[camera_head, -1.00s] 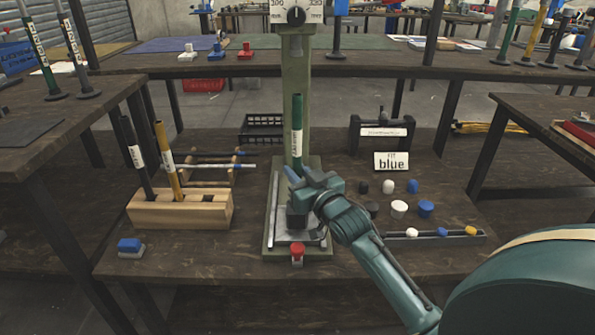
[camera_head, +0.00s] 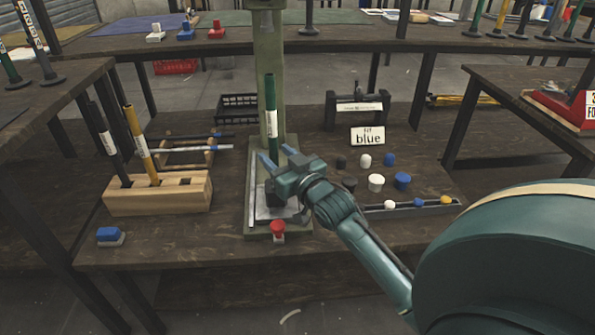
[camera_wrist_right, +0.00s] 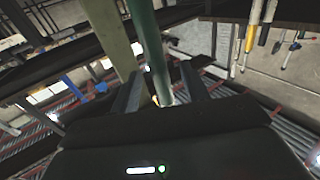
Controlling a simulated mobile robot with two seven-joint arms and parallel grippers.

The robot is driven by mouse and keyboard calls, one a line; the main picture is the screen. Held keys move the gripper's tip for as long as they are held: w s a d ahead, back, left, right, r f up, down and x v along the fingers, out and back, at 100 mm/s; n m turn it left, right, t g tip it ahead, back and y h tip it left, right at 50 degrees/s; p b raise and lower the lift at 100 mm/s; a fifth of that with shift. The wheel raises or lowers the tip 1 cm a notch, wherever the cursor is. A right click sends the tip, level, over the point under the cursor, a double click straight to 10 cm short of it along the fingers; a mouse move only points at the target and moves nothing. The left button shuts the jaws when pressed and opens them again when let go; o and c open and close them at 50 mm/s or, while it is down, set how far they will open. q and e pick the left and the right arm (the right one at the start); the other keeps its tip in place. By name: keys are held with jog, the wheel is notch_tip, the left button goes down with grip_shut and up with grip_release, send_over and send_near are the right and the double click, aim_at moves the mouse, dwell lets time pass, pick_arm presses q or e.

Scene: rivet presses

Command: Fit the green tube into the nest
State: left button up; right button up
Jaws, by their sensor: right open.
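The green tube (camera_head: 270,105) with a white label stands upright at the press, in front of the green column. Its lower end is hidden behind my right gripper, so I cannot see how it sits in the nest (camera_head: 272,194), a dark block on the press base. My right gripper (camera_head: 276,157) is open at the tube's lower part. In the right wrist view the tube (camera_wrist_right: 150,50) runs down between the two spread fingers (camera_wrist_right: 163,92), with gaps visible beside it. My left gripper is not in view.
A wooden block (camera_head: 160,195) holding a black and a yellow tube stands left of the press. A "fit blue" sign (camera_head: 368,136), loose caps and a narrow tray (camera_head: 405,206) lie to the right. A red button (camera_head: 278,229) is at the press front.

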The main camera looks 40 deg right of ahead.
pick_arm(q)
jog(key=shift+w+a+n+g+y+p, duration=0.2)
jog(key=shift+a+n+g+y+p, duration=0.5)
jog(key=shift+p, duration=0.5)
pick_arm(e)
jog(key=s, duration=1.1)
jog(key=shift+s+a, duration=0.15)
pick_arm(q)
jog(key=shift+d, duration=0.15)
pick_arm(e)
jog(key=shift+f, duration=0.15)
